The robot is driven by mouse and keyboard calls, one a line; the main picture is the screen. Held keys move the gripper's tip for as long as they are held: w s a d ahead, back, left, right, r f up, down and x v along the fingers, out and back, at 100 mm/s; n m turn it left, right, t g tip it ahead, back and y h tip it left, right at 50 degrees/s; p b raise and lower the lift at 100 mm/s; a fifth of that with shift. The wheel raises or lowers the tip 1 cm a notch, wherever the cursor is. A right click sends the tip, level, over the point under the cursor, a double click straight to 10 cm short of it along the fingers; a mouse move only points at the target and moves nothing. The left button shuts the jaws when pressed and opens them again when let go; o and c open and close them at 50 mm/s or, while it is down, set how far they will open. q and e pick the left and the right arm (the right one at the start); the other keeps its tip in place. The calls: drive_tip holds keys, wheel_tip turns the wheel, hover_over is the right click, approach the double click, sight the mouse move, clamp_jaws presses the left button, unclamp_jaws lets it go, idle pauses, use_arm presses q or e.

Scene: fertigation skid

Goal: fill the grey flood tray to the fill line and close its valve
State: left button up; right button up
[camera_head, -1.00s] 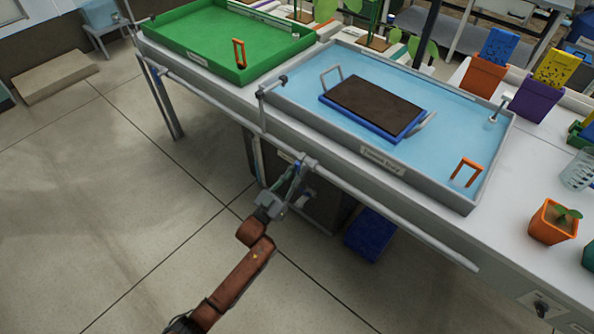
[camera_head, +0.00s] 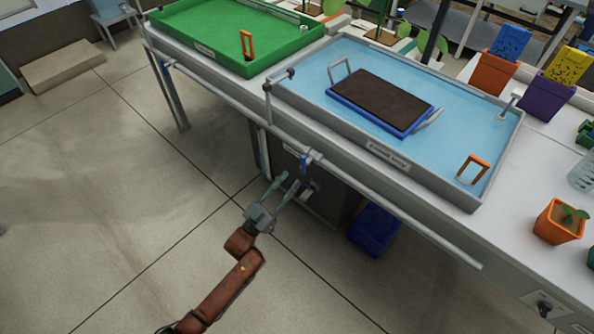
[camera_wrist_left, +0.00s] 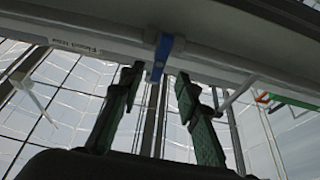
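The grey flood tray (camera_head: 468,203) stands on the bench and holds pale blue water. I cannot read a fill line or the level against it. A dark slab in a blue frame (camera_head: 380,103) sits in the water. The tray's valve (camera_head: 310,156) is on the grey pipe along the bench front. Its blue handle (camera_wrist_left: 161,55) points across the pipe in the left wrist view. My left gripper (camera_head: 290,184) is open and empty, below and left of the valve, apart from the handle. Its two green fingers (camera_wrist_left: 159,92) are spread on either side below the handle. My right gripper is not in view.
A green tray (camera_head: 240,35) stands to the left, with another blue handle (camera_head: 166,63) on the pipe below it. A potted seedling (camera_head: 560,222) stands on the right. A blue bin (camera_head: 374,230) is under the bench.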

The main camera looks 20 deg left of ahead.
use_arm(q)
drive_tip(key=v, duration=0.4)
drive_tip(key=shift+w, duration=0.1)
idle(1.3)
